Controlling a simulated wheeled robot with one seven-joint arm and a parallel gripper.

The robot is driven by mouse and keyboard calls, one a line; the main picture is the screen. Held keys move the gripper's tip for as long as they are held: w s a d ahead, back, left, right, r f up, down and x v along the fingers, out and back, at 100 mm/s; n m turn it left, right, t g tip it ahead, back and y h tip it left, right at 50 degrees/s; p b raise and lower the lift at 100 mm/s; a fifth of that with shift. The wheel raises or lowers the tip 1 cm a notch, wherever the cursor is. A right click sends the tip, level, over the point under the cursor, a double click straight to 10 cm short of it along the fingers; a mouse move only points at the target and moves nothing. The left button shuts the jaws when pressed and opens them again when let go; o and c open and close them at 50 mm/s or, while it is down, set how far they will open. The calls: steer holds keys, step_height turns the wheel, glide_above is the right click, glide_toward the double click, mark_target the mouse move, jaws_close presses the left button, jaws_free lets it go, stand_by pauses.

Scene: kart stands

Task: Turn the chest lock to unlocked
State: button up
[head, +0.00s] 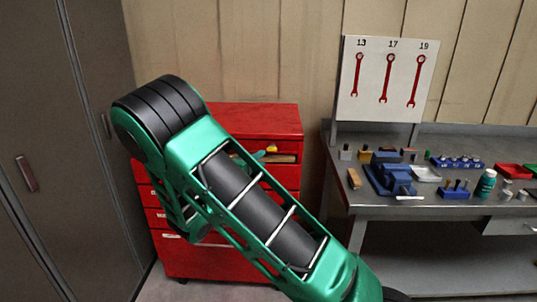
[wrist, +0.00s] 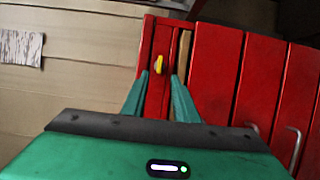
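The red chest (head: 235,118) stands against the wall in the head view, largely covered by my green arm. A small yellow piece, which looks like the chest lock's knob (head: 271,149), shows near its top. In the wrist view the yellow knob (wrist: 159,65) sits on the red chest front (wrist: 152,100), its long side running up and down the picture. My gripper (wrist: 160,75) is open and empty, its two green fingers apart. The knob appears just beyond the fingertips, between their lines; I cannot tell the exact gap. The lock's markings are too small to read.
A pale wooden strip (wrist: 183,54) lies beside the knob, then red drawers (wrist: 212,65) with metal handles. At right, a grey workbench (head: 390,205) holds a blue vise (head: 390,178) and small parts. A wrench board (head: 388,78) stands behind. Grey cabinet doors (head: 95,150) are at left.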

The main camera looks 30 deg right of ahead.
mark_target(272, 149)
steer(key=x, duration=0.8)
steer(key=shift+d, duration=0.3)
steer(key=shift+w, duration=0.15)
jaws_close()
